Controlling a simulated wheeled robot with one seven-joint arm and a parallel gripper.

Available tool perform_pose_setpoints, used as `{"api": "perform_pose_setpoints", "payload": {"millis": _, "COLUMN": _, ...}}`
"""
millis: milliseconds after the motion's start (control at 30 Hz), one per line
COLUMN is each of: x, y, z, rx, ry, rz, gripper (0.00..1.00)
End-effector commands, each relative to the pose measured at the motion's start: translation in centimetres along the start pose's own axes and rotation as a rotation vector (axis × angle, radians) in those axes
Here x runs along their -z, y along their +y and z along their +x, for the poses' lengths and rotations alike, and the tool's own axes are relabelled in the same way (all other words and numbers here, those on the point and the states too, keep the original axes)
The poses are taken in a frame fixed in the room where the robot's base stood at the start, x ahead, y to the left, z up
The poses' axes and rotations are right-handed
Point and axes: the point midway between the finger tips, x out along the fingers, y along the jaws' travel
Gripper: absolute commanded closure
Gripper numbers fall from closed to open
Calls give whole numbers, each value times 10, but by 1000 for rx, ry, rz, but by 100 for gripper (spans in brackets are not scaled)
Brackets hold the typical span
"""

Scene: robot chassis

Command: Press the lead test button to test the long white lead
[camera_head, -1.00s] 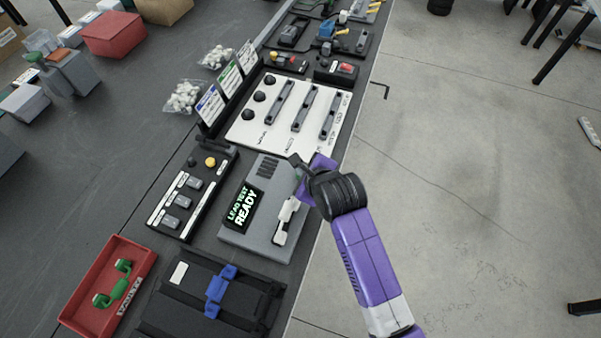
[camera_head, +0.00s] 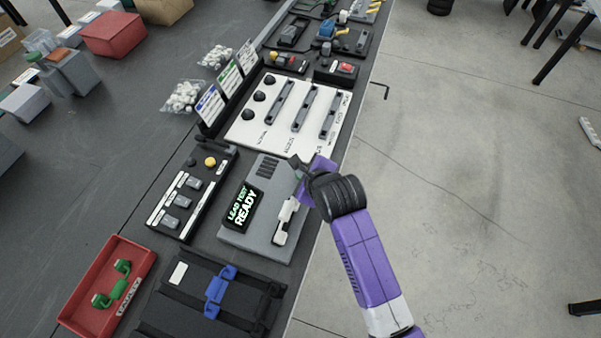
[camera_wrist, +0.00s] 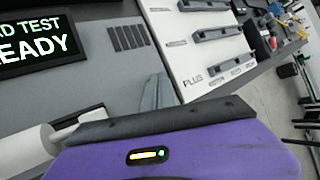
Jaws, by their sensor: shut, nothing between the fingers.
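The grey lead tester (camera_head: 262,238) stands on the bench, its screen (camera_head: 243,206) reading "LEAD TEST READY". The screen also shows partly in the wrist view (camera_wrist: 38,42). A white lead (camera_head: 286,221) lies along the tester's right side; a white cylindrical part, probably its end, shows at the left of the wrist view (camera_wrist: 25,150). My gripper (camera_head: 297,164) is shut and empty over the tester's far right corner, beyond the white lead. In the wrist view its fingertips (camera_wrist: 156,92) are near the vent slots. I cannot make out the test button; my gripper may hide it.
A white panel (camera_head: 276,135) with grey bars and black knobs lies just beyond the tester. A black switch box (camera_head: 190,224) stands to the left. A red tray (camera_head: 75,310) holds a green lead, and a blue lead (camera_head: 219,292) lies on a black case. Open floor lies right.

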Motion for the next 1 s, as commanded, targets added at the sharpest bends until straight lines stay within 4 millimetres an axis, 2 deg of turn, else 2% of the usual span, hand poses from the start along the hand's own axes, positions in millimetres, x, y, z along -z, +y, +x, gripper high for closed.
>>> {"api": "perform_pose_setpoints", "payload": {"millis": 500, "x": 2, "y": 2, "z": 2, "rx": -1, "ry": 2, "rz": 0, "gripper": 100}}
{"api": "perform_pose_setpoints", "payload": {"millis": 1000, "x": -8, "y": -8, "z": -11, "rx": -1, "ry": 1, "rz": 0, "gripper": 100}}
